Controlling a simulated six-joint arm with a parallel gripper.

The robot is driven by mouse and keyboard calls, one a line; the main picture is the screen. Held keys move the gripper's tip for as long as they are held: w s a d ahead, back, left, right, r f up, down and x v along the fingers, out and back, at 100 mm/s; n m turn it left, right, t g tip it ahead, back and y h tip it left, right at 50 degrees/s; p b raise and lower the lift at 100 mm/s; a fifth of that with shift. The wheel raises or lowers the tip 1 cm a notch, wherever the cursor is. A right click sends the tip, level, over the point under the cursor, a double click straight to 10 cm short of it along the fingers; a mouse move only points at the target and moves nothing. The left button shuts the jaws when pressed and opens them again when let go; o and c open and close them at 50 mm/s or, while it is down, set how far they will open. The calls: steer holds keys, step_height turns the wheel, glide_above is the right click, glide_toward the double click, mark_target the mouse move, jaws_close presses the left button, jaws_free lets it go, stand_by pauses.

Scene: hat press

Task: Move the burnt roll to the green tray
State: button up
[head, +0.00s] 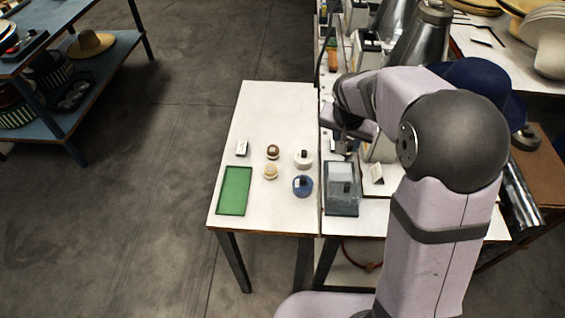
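The burnt roll (273,152) is small, round and dark brown, and sits on the white table. A paler roll (270,172) lies just in front of it. The green tray (234,191) is flat, rectangular and empty, at the table's front left, apart from both rolls. My gripper (343,145) hangs to the right of the rolls, near the seam between the two tables and behind the clear box. It is small and dark here, and its fingers are hard to make out. I see nothing held in it, and it is apart from the burnt roll.
A white round container (303,161) and a blue one (302,187) stand right of the rolls. A clear grey box (341,190) stands on the right-hand table. A small card (242,148) stands behind the tray. The back of the left table is clear.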

steer(key=s+a+f+n+y+b, duration=0.1)
steer(key=s+a+f+n+b, duration=0.1)
steer(key=a, duration=0.8)
steer(key=s+a+f+n+y+b, duration=0.1)
steer(key=s+a+f+n+b, duration=0.15)
steer(key=a, duration=0.65)
step_height(320, 180, up, 4)
steer(key=f+n+y, duration=0.1)
steer(key=n, duration=0.3)
glide_above(234, 186)
steer(key=s, duration=0.2)
steer(key=shift+d+r+n+y+b, duration=0.25)
steer(key=shift+d+y+b, duration=0.05)
steer(key=shift+d+b, duration=0.1)
steer(key=shift+f+p, duration=0.45)
steer(key=shift+f, duration=4.6)
